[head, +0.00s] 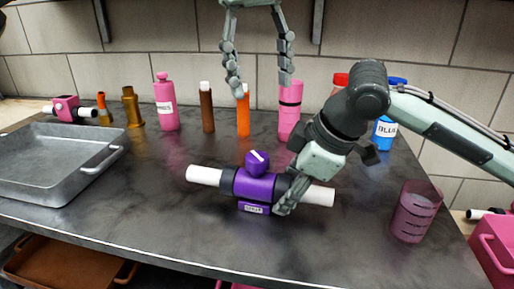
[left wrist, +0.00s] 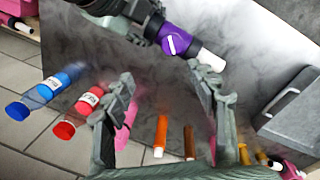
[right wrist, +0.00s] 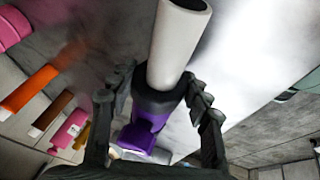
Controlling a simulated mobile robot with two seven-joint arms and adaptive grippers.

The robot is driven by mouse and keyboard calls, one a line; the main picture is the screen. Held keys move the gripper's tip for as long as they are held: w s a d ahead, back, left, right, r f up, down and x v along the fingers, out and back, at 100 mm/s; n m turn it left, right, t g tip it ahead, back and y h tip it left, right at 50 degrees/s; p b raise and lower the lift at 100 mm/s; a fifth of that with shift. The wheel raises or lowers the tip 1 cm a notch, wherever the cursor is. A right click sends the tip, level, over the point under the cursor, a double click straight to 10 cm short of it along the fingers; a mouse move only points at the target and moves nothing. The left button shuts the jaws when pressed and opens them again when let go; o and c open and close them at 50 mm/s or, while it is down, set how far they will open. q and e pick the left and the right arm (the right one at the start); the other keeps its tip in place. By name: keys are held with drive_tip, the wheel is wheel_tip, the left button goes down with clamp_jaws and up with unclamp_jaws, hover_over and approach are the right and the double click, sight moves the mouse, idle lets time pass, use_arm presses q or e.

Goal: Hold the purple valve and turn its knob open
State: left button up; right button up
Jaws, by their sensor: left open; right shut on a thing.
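The purple valve (head: 255,188) lies on the dark counter with white pipe ends left and right. Its round purple knob (head: 258,160) with a white mark sits on top. My right gripper (head: 290,190) is shut on the valve's right part, beside the purple body; the right wrist view shows its fingers on both sides of the valve (right wrist: 150,125). My left gripper (head: 262,90) is open and empty, high above the counter behind the valve. In the left wrist view the knob (left wrist: 176,43) shows beyond its spread fingers.
A metal tray (head: 50,165) stands at the left. Several bottles and tubes, including a pink bottle (head: 165,105) and an orange tube (head: 243,115), line the back. A clear pink cup (head: 415,212) stands at the right. The counter in front of the valve is clear.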

sight(256, 156)
use_arm(q)
drive_tip(key=shift+m+y, duration=0.6)
drive_tip(key=f, duration=0.8)
drive_tip(key=s+f, duration=0.1)
drive_tip(key=f, duration=0.3)
drive_tip(key=shift+a+f, duration=0.25)
drive_tip(key=shift+a, duration=0.1)
drive_tip(key=c, duration=1.2)
